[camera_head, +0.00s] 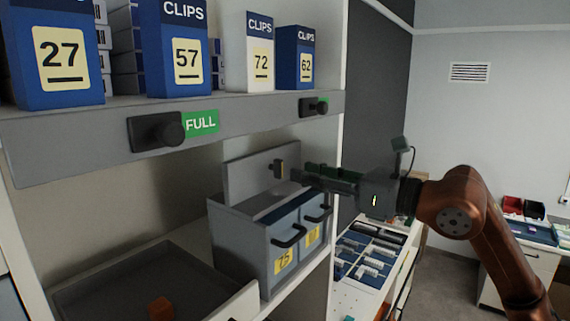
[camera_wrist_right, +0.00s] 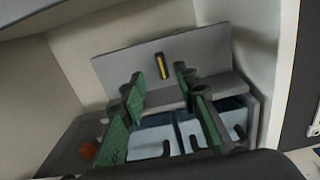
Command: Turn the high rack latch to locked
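A small dark latch handle with a yellow stripe (camera_head: 278,168) stands upright on a grey panel (camera_head: 250,176) at the back of a small drawer cabinet. In the right wrist view the latch (camera_wrist_right: 161,66) shows just beyond the fingertips, between them. My right gripper (camera_head: 303,172) comes in from the right and points at the latch. In the wrist view its green-padded fingers (camera_wrist_right: 158,84) are spread apart with nothing between them. A gap to the latch seems to remain, but its depth is hard to judge. My left gripper is not in view.
The grey cabinet (camera_head: 237,246) has drawers with black handles. A grey tray (camera_head: 100,283) holds an orange block (camera_head: 161,309).

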